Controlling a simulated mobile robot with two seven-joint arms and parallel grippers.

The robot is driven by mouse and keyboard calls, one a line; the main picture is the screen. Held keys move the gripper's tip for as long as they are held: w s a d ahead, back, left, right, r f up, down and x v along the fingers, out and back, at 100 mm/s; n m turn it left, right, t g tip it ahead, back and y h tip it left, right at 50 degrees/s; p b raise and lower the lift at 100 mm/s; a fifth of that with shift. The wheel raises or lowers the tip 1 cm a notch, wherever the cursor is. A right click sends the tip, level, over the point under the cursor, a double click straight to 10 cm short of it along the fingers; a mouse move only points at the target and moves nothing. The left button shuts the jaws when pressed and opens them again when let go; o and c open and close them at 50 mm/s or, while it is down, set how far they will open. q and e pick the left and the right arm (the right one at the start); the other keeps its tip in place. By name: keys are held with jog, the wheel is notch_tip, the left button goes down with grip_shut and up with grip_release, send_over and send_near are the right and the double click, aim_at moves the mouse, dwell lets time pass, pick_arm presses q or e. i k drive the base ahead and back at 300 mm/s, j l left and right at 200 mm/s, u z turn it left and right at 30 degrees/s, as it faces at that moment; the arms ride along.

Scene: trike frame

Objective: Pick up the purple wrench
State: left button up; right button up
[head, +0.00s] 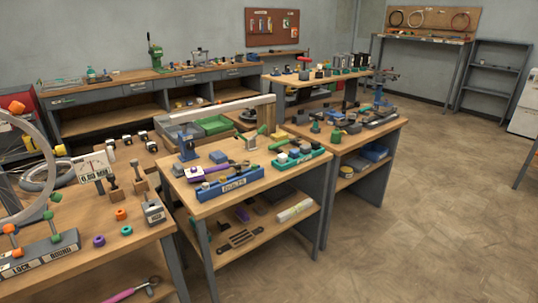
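A purple tool that looks like the wrench (196,174) lies on the middle workbench (274,176). It is at the bench's left side, just behind a long blue block with a label (230,184). Its purple end is at the left, and a thin part reaches right behind the block; it is too small to see in detail. I cannot tell whether it touches the block. Neither of my grippers is in view.
A green tray with pale pieces (310,160) and a grey block with a green handle (250,142) share the bench. A nearer bench (95,262) at left holds a large ring, gauge and blocks. A magenta-handled tool (128,293) lies below. Floor at right (420,220) is clear.

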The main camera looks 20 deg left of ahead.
aim_at(191, 177)
jog(key=i+l, duration=0.1)
jog(key=i, duration=0.7)
jog(key=i+l, duration=0.1)
jog(key=i, duration=0.7)
jog(key=i+u, duration=0.2)
jog(key=i, duration=0.3)
jog(key=i+l+u, duration=0.15)
jog(key=i, duration=0.35)
jog(key=i+l+u, duration=0.2)
jog(key=i, duration=0.3)
jog(key=j+u, duration=0.1)
jog(key=u, duration=1.55)
